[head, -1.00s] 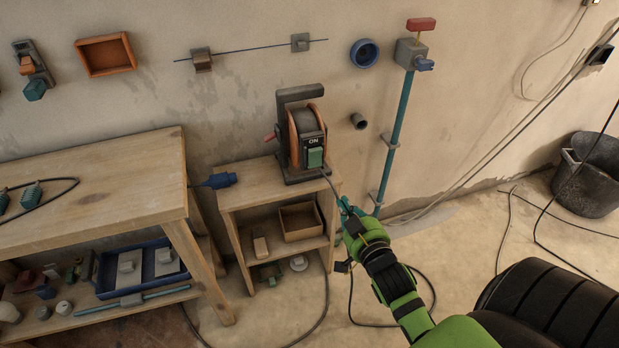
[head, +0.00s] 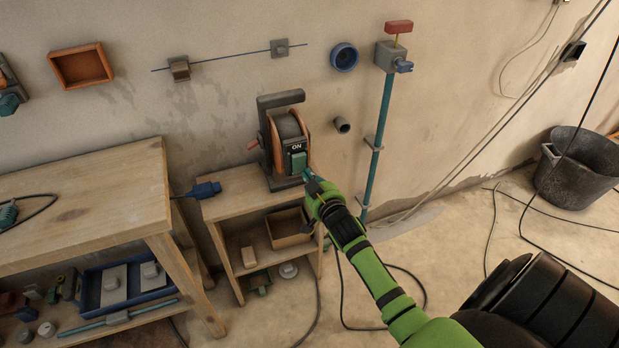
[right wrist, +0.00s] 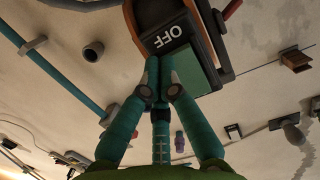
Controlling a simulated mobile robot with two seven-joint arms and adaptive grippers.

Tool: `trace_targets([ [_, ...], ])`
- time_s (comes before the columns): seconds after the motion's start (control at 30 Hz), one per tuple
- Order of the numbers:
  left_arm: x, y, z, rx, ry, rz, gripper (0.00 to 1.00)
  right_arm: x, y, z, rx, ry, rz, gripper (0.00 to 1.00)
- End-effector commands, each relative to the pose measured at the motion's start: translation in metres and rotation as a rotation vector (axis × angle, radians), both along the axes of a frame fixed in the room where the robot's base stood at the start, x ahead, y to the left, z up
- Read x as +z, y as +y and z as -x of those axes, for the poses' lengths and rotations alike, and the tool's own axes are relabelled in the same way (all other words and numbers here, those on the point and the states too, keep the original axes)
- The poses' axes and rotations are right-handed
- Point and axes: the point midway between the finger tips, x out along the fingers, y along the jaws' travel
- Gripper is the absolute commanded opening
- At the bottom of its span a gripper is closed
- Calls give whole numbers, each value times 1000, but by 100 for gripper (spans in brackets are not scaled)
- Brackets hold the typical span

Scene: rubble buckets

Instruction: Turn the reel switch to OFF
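The cable reel (head: 285,145) stands on a small wooden shelf unit, with an orange rim and a dark frame. In the right wrist view, which is upside down, the switch (right wrist: 190,68) shows beside an OFF label (right wrist: 168,37). My right gripper (head: 308,175) is just below and right of the switch. In the right wrist view its teal fingertips (right wrist: 159,62) are together, with nothing seen between them, close to the OFF label. I cannot tell whether they touch. My left gripper is not in view.
The small shelf unit (head: 225,207) stands beside a wooden workbench (head: 90,190). A blue plug (head: 203,189) lies left of the reel. A teal pipe (head: 380,130) runs up the wall at right. A black bucket (head: 577,172) stands far right; cables cross the floor.

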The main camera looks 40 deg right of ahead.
Motion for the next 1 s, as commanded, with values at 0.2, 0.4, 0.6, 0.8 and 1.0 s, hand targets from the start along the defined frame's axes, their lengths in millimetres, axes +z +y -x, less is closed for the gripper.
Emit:
trace_targets([
  [0.2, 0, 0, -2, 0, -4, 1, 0, 0, 0, 0, 0, 0, 0, 0],
  [0.4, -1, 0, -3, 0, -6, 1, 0, -3, -2, -8, 0, -2, 0, 0],
  [0.6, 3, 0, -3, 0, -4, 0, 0, -8, -4, -15, 0, -1, -1, 0],
  [0.8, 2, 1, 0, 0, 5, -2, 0, -8, -4, -15, 0, 0, 0, 0],
  [1.0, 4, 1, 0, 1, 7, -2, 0, -8, -4, -14, 1, 0, 0, 0],
])
